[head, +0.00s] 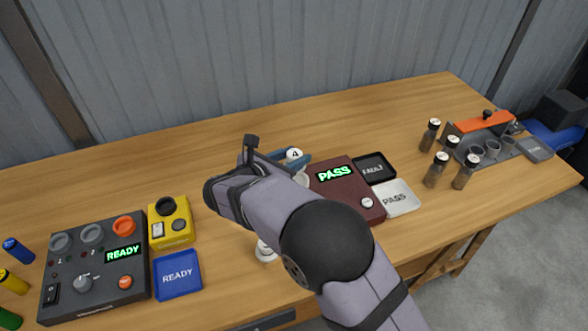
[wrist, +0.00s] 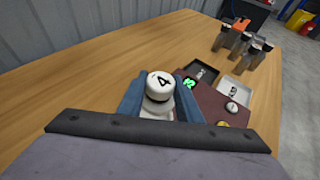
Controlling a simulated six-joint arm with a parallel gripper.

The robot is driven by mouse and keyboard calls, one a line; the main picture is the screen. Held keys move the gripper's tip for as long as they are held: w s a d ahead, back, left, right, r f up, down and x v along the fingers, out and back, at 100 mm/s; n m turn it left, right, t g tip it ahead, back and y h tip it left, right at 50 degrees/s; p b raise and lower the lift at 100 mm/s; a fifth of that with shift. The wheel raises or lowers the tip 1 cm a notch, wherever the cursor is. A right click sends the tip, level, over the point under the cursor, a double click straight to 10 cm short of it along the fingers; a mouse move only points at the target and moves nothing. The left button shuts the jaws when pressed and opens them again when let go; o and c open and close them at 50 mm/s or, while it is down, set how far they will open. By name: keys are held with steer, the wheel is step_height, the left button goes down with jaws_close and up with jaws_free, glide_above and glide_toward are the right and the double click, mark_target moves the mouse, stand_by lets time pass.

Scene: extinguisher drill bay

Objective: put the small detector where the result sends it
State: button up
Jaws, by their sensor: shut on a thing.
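The small detector (head: 294,154), white with a black "4" on its top, is between the blue fingers of my gripper (head: 286,161). My gripper is shut on it; it also shows upright in the wrist view (wrist: 159,84). The maroon tester (head: 345,185) beside it has a green display (head: 334,173) reading PASS. A black tray marked FAULT (head: 374,168) and a white tray marked PASS (head: 396,198) lie at the tester's right; neither shows anything in it. My arm hides part of the tester. I cannot tell the detector's height above the table.
A dark panel (head: 95,265) reading READY, a yellow device (head: 171,222) and a blue READY tray (head: 177,275) stand at left. A white piece (head: 265,252) shows below my arm. Several dark bottles (head: 437,170) and a rack (head: 486,145) stand at right. The back of the table is clear.

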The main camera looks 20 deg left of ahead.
mark_target(294, 154)
steer(key=shift+r, duration=1.85)
